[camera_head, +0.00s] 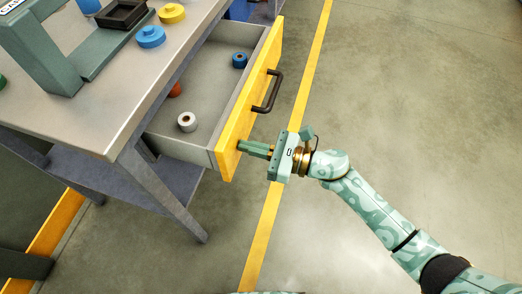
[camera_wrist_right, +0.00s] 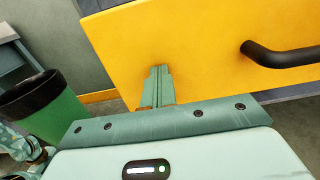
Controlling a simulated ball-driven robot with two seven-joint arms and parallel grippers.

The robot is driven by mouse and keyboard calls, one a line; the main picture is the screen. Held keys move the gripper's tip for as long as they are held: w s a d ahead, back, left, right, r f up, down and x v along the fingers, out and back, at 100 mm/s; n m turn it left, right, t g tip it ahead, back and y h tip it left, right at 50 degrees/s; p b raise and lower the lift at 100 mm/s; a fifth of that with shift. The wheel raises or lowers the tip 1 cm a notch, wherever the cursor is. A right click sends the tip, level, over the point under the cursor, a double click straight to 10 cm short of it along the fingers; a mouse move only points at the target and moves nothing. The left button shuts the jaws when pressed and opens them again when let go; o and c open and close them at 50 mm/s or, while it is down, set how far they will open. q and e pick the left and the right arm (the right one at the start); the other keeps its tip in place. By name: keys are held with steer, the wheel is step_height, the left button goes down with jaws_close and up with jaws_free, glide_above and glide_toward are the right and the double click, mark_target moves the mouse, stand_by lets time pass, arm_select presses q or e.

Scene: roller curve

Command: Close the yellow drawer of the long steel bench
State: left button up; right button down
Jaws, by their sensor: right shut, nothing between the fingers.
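The yellow drawer (camera_head: 262,72) of the long steel bench (camera_head: 105,112) stands pulled out, its front facing right in the head view. It has a dark bar handle (camera_head: 269,91). My right gripper (camera_head: 241,146) is shut and empty. Its fingertips are at the drawer front near its lower end, below the handle; I cannot tell for sure whether they touch. In the right wrist view the shut fingers (camera_wrist_right: 158,75) point at the yellow front (camera_wrist_right: 200,50), left of the handle (camera_wrist_right: 280,55). My left gripper is not in view.
Blue and yellow round pieces and a black tray (camera_head: 121,14) stand on the benchtop. A green bin (camera_wrist_right: 50,105) shows in the wrist view. Floor to the right is clear.

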steer(key=b, duration=0.2)
glide_toward(185, 140)
steer(key=r, duration=0.2)
steer(key=a+r, duration=0.1)
steer(key=r, duration=0.1)
steer(key=shift+w+a+r, duration=0.2)
steer(key=shift+r, duration=0.2)
steer(key=b+x, duration=0.2)
steer(key=x, duration=0.5)
steer(key=shift+w+a+b, duration=0.1)
steer(key=shift+a+b, duration=0.25)
steer(key=shift+b, duration=0.05)
steer(key=shift+w+a+r, duration=0.1)
steer(key=shift+w+a, duration=0.05)
steer(key=shift+a, duration=0.3)
steer(key=shift+r, duration=0.2)
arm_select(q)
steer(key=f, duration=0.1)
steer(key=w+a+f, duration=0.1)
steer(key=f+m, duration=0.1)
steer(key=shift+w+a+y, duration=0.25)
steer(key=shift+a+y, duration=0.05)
arm_select(e)
steer(key=shift+r, duration=0.1)
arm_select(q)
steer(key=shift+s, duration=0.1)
